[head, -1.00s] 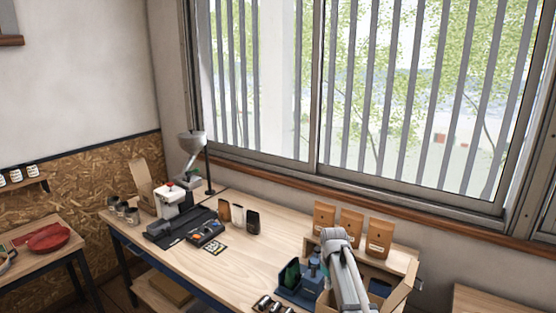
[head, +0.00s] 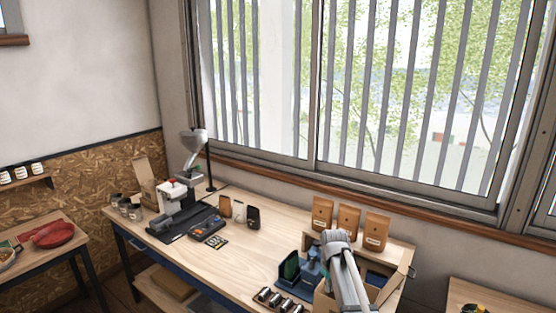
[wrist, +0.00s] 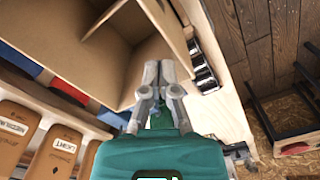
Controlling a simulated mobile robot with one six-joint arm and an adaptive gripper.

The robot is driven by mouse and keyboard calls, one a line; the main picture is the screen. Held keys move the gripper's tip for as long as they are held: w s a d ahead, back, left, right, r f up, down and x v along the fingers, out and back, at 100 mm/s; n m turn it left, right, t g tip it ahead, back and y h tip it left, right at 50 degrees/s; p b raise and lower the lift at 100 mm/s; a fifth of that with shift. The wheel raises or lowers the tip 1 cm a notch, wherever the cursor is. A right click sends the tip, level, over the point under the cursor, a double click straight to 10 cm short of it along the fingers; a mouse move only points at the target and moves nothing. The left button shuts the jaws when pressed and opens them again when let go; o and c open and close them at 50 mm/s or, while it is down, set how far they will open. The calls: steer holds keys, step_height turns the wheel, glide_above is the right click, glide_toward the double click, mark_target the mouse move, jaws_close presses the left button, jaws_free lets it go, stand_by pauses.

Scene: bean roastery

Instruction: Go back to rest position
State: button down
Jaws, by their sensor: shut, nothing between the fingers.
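My gripper (wrist: 160,88) shows in the wrist view with its two grey fingers close together and nothing between them. It is over an open cardboard box (wrist: 75,20) with inner walls. In the head view my arm rises at the lower right over the workbench (head: 262,240), in front of the cardboard box (head: 391,289); the fingertips cannot be made out there.
Several brown coffee bags (head: 348,223) stand on a raised shelf behind the box. A dark blue stand (head: 297,283) and small canisters (head: 268,297) are left of my arm. A grinder (head: 180,192) and scale (head: 207,229) stand farther left. The bench middle is clear.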

steer(key=s+m, duration=0.5)
steer(key=s, duration=1.4)
step_height(320, 180, down, 5)
steer(key=b, duration=0.5)
steer(key=shift+d, duration=0.1)
